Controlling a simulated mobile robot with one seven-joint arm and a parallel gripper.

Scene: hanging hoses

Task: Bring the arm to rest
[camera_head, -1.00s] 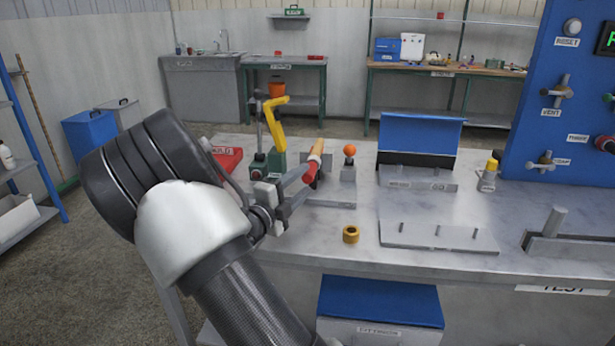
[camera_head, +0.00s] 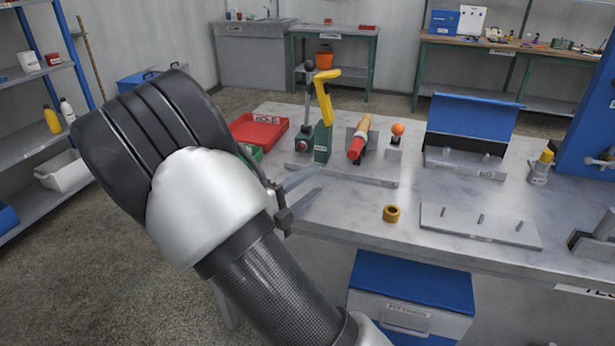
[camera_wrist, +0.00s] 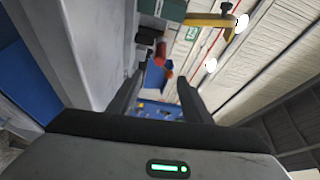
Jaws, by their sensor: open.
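My gripper (camera_head: 305,188) is left of centre in the head view, in front of the near left part of the grey workbench (camera_head: 335,215). Its two fingers point to the right and stand apart, with nothing seen between them. My arm and wrist fill the left and lower middle of that view. In the wrist view the two fingers of my gripper (camera_wrist: 160,92) are spread, and blue, red and green things show beyond them, tilted by the camera's angle.
On the bench are a red tray (camera_head: 258,129), a green press with a yellow arm (camera_head: 324,110), a red-tipped tool (camera_head: 360,137), an orange ball on a stand (camera_head: 397,130) and a brass ring (camera_head: 391,214). A blue-lidded box (camera_head: 412,282) stands under the front edge. Shelves (camera_head: 40,135) stand left.

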